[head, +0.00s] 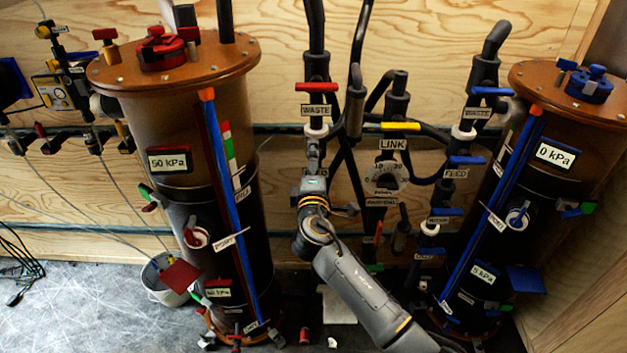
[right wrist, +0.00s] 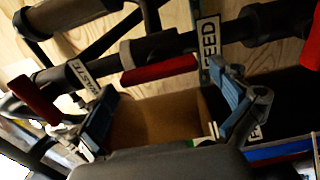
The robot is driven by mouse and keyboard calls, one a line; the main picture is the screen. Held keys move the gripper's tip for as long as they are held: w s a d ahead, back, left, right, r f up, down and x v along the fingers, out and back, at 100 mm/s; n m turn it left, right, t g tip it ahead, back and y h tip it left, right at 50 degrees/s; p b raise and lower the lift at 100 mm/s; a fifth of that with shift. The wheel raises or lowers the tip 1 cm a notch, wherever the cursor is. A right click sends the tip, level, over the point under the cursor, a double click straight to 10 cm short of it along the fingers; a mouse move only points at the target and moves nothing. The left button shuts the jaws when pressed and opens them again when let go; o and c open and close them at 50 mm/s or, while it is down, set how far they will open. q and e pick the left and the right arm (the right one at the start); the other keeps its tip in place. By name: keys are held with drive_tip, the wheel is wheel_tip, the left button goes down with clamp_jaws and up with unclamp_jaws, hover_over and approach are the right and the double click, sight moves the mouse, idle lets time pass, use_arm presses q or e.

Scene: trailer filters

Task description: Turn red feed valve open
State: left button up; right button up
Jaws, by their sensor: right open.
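The red feed valve handle (right wrist: 158,70) shows in the right wrist view beside the FEED label (right wrist: 208,45). It lies roughly along the dark pipe in that picture. In the head view it is hidden behind my right arm and gripper (head: 312,165). In the wrist view my right gripper (right wrist: 166,88) is open, one blue-padded finger towards each end of the handle. The handle shows beyond the gap between them; I cannot tell whether they touch it. My left gripper is not in view.
A red handle by the WASTE label (head: 315,110) sits higher on the same pipe. The yellow LINK valve handle (head: 400,126) and a gauge (head: 386,178) are to the right. Brown-topped filter columns stand left (head: 160,100) and right (head: 580,110), with dark pipes between.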

drive_tip(key=s, duration=1)
drive_tip(key=shift+s, duration=0.2)
